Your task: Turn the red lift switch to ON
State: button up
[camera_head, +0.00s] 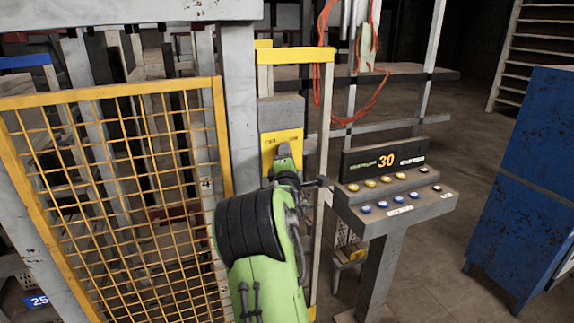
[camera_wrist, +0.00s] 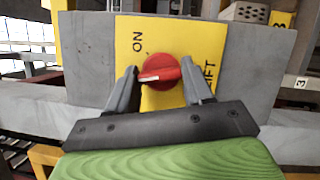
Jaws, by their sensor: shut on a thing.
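The red lift switch (camera_wrist: 172,70) is a round knob on a yellow plate (camera_wrist: 180,33) in the wrist view. A white mark on it points left and slightly down in that picture; the word ON is above and left of it. Part of LIFT shows at the right. My gripper (camera_wrist: 159,72) has one dark finger on each side of the knob and is shut on it. In the head view, the yellow plate (camera_head: 268,146) carries OFF and ON lettering, and my gripper (camera_head: 284,158) is in front of it, hiding the knob.
A yellow mesh guard (camera_head: 110,190) stands left of my arm. A control console (camera_head: 395,195) with coloured buttons and a display reading 30 stands close at the right. A blue cabinet (camera_head: 530,190) is farther right. Orange cable (camera_head: 375,95) hangs above the console.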

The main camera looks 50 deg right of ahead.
jog(key=m+y, duration=0.1)
jog(key=m, duration=0.2)
jog(key=m+g+y, duration=0.1)
jog(key=m+y, duration=0.1)
jog(key=m, duration=0.1)
jog(key=m+y, duration=0.1)
jog(key=m, duration=0.3)
jog(key=shift+d+r+g+y, duration=0.1)
jog(key=shift+r+g+y, duration=0.05)
jog(key=shift+g+y, duration=0.15)
dwell(0.5)
jog(key=o, duration=1)
jog(key=shift+o, duration=0.2)
jog(key=b+v, duration=0.3)
jog(key=v, duration=1.3)
jog(key=shift+d, duration=0.1)
